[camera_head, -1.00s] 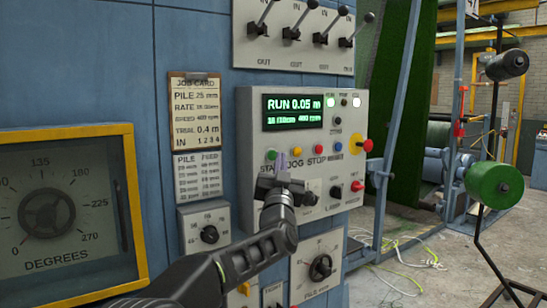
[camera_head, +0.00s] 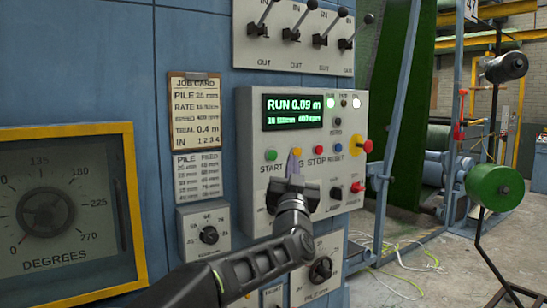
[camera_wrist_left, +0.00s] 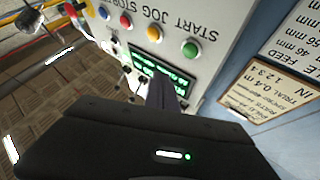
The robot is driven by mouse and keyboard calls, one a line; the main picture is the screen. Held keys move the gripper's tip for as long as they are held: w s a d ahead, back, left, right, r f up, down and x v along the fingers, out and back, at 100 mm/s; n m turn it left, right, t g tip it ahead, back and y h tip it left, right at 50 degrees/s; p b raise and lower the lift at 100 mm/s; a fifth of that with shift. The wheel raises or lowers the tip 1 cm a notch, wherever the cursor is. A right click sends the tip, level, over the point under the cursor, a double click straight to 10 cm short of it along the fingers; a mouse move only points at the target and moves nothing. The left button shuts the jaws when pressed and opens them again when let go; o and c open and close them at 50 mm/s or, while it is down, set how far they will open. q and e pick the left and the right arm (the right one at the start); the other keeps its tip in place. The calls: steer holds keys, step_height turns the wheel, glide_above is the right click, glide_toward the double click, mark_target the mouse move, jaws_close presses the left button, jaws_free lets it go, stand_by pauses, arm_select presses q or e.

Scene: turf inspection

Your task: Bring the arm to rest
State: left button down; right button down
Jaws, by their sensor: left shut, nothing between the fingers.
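My left gripper (camera_head: 294,165) is shut and empty, in front of the control panel (camera_head: 250,200). Its tip covers the JOG button's place in the head view; contact cannot be told. The panel's display (camera_head: 292,112) reads RUN 0.09 m. The green START button (camera_head: 270,155) is just left of the tip, and the red STOP button (camera_head: 318,150) is to its right. In the left wrist view the shut fingers (camera_wrist_left: 165,92) point at the panel, with the green button (camera_wrist_left: 190,49) and the yellow button (camera_wrist_left: 153,32) beyond them. My right gripper is not in view.
A row of levers (camera_head: 300,30) sits above the panel. A yellow-framed degrees dial (camera_head: 50,215) is at left and a job card (camera_head: 195,105) between. A green roll (camera_head: 494,187) on a stand is at right. Cables (camera_head: 400,255) lie on the floor.

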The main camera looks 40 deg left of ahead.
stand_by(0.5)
